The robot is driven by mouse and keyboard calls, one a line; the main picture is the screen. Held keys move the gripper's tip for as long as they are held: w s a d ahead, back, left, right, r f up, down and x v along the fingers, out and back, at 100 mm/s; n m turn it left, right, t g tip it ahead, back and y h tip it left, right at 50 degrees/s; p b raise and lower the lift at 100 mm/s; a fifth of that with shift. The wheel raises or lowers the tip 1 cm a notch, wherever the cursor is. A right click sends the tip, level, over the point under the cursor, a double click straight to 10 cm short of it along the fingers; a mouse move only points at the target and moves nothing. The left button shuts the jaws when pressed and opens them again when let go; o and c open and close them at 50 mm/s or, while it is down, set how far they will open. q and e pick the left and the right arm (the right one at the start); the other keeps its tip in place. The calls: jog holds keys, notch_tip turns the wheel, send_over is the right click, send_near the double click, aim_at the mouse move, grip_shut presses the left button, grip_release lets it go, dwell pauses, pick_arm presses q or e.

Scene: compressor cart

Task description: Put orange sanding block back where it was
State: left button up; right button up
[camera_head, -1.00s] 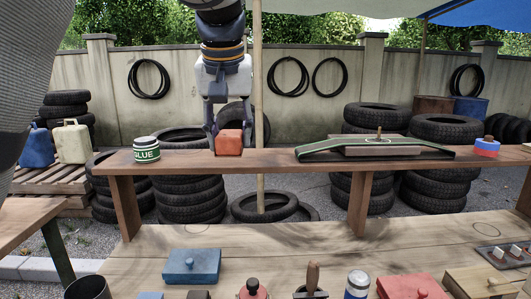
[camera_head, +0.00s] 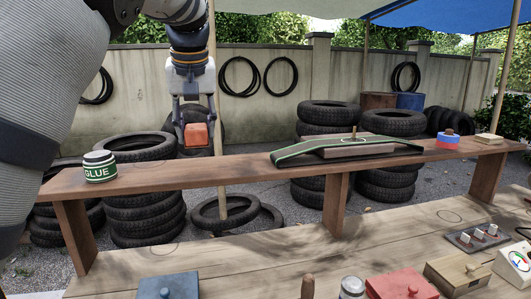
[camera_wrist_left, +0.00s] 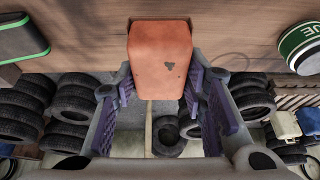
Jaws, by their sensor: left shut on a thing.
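The orange sanding block (camera_head: 196,135) is held in my left gripper (camera_head: 196,138), which hangs down above the left part of the raised wooden shelf (camera_head: 235,171). The gripper's fingers are closed on the block's sides. In the head view the block shows just above the shelf's back edge, apart from the board. In the left wrist view the block (camera_wrist_left: 160,58) sits between the purple-padded fingers, with the shelf (camera_wrist_left: 90,35) behind it. A faint ring mark (camera_wrist_left: 233,62) shows on the shelf there. My right gripper is not in view.
A glue tin (camera_head: 99,167) stands at the shelf's left end. A long green-edged sander (camera_head: 345,146), a blue-and-red item (camera_head: 448,141) and a tan block (camera_head: 489,138) are to the right. The bench below holds a blue box (camera_head: 168,286), a red box (camera_head: 400,284) and other items.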

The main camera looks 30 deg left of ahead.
aim_at(191, 126)
pick_arm(q)
jog(key=x, duration=0.3)
jog(key=a+x, duration=0.1)
jog(key=x, duration=0.3)
jog(key=shift+s+r, duration=0.1)
jog(key=shift+s, duration=0.1)
jog(key=shift+f, duration=0.2)
jog(key=shift+f, duration=0.1)
jog(key=o, duration=1.1)
jog(key=shift+o, duration=0.2)
jog(key=v, duration=1.2)
jog(key=shift+d, duration=0.15)
